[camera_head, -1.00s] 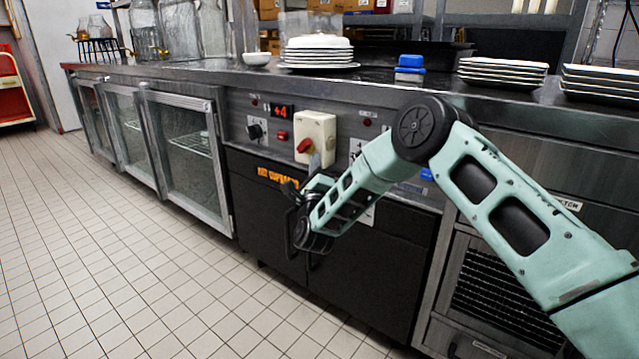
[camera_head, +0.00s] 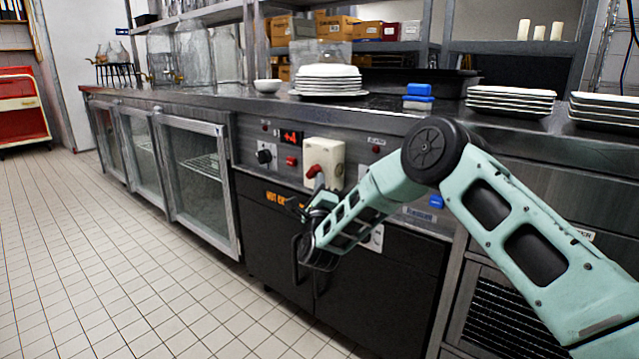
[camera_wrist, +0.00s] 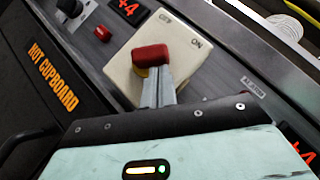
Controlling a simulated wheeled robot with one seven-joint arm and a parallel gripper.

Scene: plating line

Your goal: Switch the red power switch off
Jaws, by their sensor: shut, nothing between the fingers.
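The red power switch (camera_head: 314,170) is a red handle on a cream box (camera_head: 325,155) on the counter's front panel. In the wrist view the red switch (camera_wrist: 150,55) is near the middle of the cream plate (camera_wrist: 122,72), which has an ON label and a second, less legible label on its upper part. My gripper (camera_head: 318,184) is shut and empty, just below the switch in the head view. In the wrist view the grey fingertips of my gripper (camera_wrist: 158,75) overlap the handle's lower edge. I cannot tell whether they touch it.
A black knob (camera_head: 264,156) and a small red button (camera_head: 291,161) are left of the box. A hot cupboard (camera_head: 262,232) with a dark handle lies below. The tiled floor (camera_head: 120,260) in front is clear.

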